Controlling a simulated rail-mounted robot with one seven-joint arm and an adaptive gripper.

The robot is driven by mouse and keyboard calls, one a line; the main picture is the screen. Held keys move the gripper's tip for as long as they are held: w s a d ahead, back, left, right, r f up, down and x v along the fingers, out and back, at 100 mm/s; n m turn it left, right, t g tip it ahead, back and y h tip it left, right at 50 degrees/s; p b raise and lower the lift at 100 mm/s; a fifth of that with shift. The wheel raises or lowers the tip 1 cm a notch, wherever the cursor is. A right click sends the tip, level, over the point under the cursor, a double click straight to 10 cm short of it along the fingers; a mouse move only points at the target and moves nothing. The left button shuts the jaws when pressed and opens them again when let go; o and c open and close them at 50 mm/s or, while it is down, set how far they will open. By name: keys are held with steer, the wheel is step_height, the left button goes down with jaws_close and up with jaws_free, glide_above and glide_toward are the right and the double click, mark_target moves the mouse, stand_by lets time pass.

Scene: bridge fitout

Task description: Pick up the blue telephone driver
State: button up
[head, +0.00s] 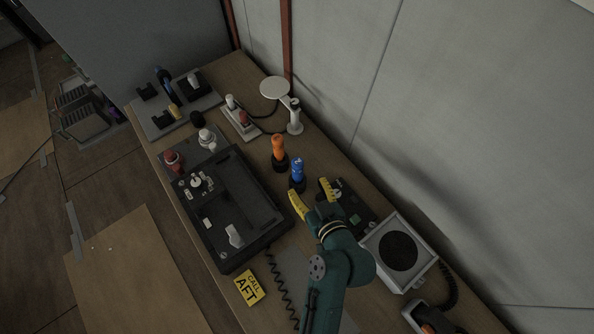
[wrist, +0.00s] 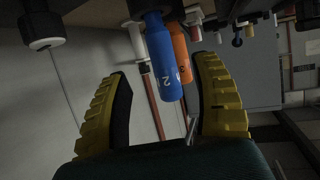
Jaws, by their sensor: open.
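The blue telephone driver (head: 298,170) stands upright in a dark base on the bench, with white marking on its side. An orange driver (head: 278,147) stands just behind it, to the left. My gripper (head: 308,188) is open and empty, its yellow fingers close in front of the blue driver. In the wrist view the blue driver (wrist: 160,52) shows between the two spread fingers (wrist: 162,70), towards their tips, with no clear contact. The orange driver (wrist: 180,52) is partly hidden behind it there.
A black console (head: 235,207) lies left of my gripper. A white speaker box (head: 398,250) and a dark device with a green patch (head: 354,218) are on the right. A white lamp (head: 294,118) stands at the back. The grey wall runs along the right.

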mark_target(300, 175)
steer(key=x, duration=0.7)
steer(key=shift+w+a+r, duration=0.1)
steer(key=shift+w+a, duration=0.1)
steer(key=shift+c, duration=0.3)
steer(key=shift+s, duration=0.1)
jaws_close()
